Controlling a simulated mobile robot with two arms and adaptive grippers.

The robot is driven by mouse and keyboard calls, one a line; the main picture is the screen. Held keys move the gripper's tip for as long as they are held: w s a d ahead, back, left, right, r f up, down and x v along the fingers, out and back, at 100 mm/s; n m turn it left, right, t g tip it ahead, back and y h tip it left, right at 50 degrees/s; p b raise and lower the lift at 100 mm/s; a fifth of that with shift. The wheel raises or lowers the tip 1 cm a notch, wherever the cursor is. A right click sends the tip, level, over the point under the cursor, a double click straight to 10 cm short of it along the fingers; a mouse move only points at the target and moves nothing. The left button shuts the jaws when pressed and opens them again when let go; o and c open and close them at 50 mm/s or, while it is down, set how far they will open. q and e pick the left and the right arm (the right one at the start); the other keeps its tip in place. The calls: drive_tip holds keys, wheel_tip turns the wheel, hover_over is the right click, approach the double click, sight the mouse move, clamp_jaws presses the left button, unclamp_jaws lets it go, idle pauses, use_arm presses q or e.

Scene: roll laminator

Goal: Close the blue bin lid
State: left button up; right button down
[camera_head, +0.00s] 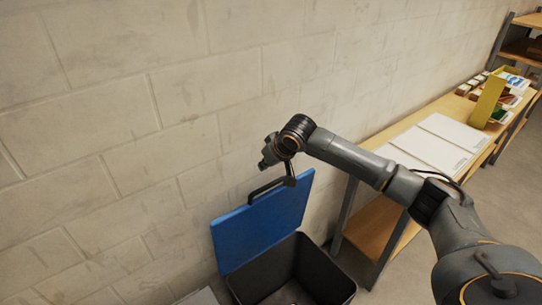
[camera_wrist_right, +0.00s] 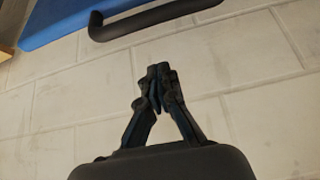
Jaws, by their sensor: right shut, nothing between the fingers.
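The blue bin lid (camera_head: 262,227) stands open and tilted up behind the dark bin (camera_head: 300,270) in the head view. Its black handle (camera_head: 266,189) runs along the top edge. In the right wrist view the handle (camera_wrist_right: 150,20) crosses the top, with the blue lid (camera_wrist_right: 75,15) beyond it. My right gripper (camera_head: 290,178) is near the right part of the handle; its shut fingers show in the wrist view (camera_wrist_right: 160,75), with the handle ahead of their tips and nothing between them. Whether it touches the lid cannot be told. My left gripper is not in view.
A pale block wall (camera_head: 110,110) rises close behind the lid. To the right stands a wooden table (camera_head: 385,215) with white sheets (camera_head: 430,150) and a yellow holder (camera_head: 486,102). Shelves (camera_head: 525,50) stand farther back.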

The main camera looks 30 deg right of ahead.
sight(271, 183)
drive_tip(key=shift+s+d+f+p, duration=0.1)
drive_tip(key=shift+s+f+p, duration=0.35)
drive_tip(key=shift+f, duration=0.15)
drive_tip(key=shift+s+d+f+p, duration=0.1)
drive_tip(key=shift+s+f+p, duration=0.25)
drive_tip(key=shift+f+p, duration=0.15)
drive_tip(key=shift+s+f, duration=0.15)
drive_tip(key=shift+s, duration=0.45)
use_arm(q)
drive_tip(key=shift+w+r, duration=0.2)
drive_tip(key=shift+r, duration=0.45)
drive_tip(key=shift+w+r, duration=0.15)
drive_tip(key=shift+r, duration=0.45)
use_arm(e)
drive_tip(key=shift+w+f, duration=0.1)
drive_tip(key=shift+f, duration=0.05)
